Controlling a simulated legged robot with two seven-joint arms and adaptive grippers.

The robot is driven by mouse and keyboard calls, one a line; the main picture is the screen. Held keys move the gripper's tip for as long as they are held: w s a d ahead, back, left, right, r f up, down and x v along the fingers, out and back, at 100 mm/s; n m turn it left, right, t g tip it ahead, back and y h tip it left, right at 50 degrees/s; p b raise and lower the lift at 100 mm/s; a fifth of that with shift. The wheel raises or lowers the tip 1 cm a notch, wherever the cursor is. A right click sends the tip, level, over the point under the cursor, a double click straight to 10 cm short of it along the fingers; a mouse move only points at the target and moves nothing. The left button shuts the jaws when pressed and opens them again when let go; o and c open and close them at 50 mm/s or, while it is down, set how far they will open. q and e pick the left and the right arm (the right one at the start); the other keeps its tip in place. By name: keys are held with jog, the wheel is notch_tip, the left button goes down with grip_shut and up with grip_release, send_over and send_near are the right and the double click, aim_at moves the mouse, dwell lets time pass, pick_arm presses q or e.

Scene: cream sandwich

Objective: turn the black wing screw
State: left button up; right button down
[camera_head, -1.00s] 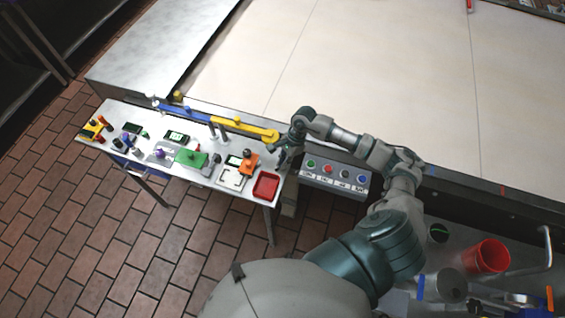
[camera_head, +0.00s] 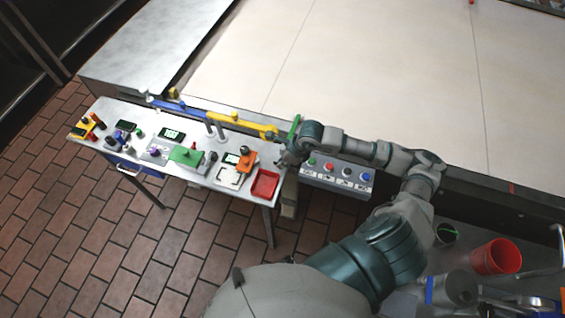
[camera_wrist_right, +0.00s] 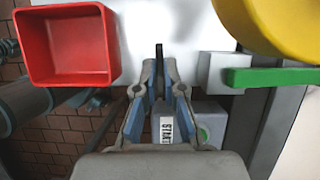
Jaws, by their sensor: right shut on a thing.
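My right gripper (camera_head: 284,157) is at the right end of the steel side table, above and to the right of the red tray. In the right wrist view my right gripper (camera_wrist_right: 160,80) has its fingers close together on a thin dark upright piece (camera_wrist_right: 159,53), which looks like the black wing screw seen edge-on. The fingers hide most of it, so its turn angle is hard to tell. In the head view the gripper hides the screw. My left gripper is not in view.
The red tray (camera_head: 265,184) is close beside the gripper. A yellow bar (camera_head: 243,124) and a green bar (camera_head: 295,127) are near the arm. A button box (camera_head: 337,178) sits to the right. Several small devices, including an orange one (camera_head: 247,160), crowd the table.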

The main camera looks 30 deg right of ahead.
jog(key=m+b, duration=0.1)
jog(key=m, duration=0.1)
jog(key=m+h+b, duration=0.1)
jog(key=m, duration=0.1)
jog(key=shift+s+a+f+m+t+h+b, duration=0.1)
jog(key=shift+a+f+m+t+h+b, duration=0.1)
jog(key=shift+m+t+h+b, duration=0.15)
jog(key=shift+m, duration=0.35)
jog(key=shift+m+h+b, duration=0.35)
jog(key=shift+m+b, duration=0.15)
jog(key=shift+m, duration=0.2)
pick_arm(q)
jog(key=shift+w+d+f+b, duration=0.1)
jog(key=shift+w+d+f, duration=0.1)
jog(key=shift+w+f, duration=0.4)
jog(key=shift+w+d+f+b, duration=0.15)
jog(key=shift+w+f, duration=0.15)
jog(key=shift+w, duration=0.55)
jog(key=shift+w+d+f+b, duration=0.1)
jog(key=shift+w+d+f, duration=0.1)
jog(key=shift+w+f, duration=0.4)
pick_arm(e)
jog(key=shift+s+r+m+h, duration=0.1)
jog(key=shift+m+h, duration=0.2)
jog(key=shift+m, duration=0.5)
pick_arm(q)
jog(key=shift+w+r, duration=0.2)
pick_arm(e)
jog(key=c, duration=1.3)
grip_release()
